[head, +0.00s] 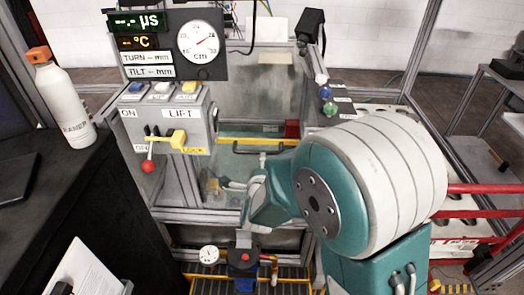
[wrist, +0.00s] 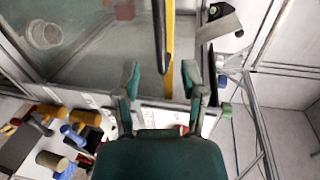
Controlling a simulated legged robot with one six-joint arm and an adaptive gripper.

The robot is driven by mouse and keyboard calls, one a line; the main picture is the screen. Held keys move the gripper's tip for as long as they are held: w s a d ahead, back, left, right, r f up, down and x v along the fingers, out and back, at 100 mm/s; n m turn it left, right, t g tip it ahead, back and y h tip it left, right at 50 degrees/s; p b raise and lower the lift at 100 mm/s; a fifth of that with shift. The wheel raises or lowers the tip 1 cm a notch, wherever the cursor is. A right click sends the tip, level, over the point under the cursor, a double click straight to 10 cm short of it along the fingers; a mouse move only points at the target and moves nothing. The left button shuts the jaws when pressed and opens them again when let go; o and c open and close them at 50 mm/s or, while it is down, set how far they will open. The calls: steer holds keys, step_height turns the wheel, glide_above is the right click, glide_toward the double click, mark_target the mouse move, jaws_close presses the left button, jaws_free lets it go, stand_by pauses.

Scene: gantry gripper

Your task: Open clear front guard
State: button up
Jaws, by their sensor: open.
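The clear front guard (head: 235,175) is a see-through panel in a metal frame at the middle of the head view. A yellow strip (head: 265,140) runs along its upper part, with a dark bar handle (head: 265,150) just below. My gripper (head: 222,185) is in front of the panel, partly hidden by my arm. In the wrist view, my gripper (wrist: 162,82) is open, with its two fingers apart. The dark handle (wrist: 160,35) and yellow strip (wrist: 169,80) run into the gap between the fingertips. I cannot tell whether the fingers touch the handle.
A lift control box (head: 170,120) with a yellow lever and red knob stands left of the panel. A gauge board (head: 168,45) is above it. A white bottle (head: 65,100) stands on a black cabinet at left. Red rails (head: 485,189) are at right.

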steer(key=x, duration=0.7)
steer(key=shift+a, duration=0.3)
jaws_close()
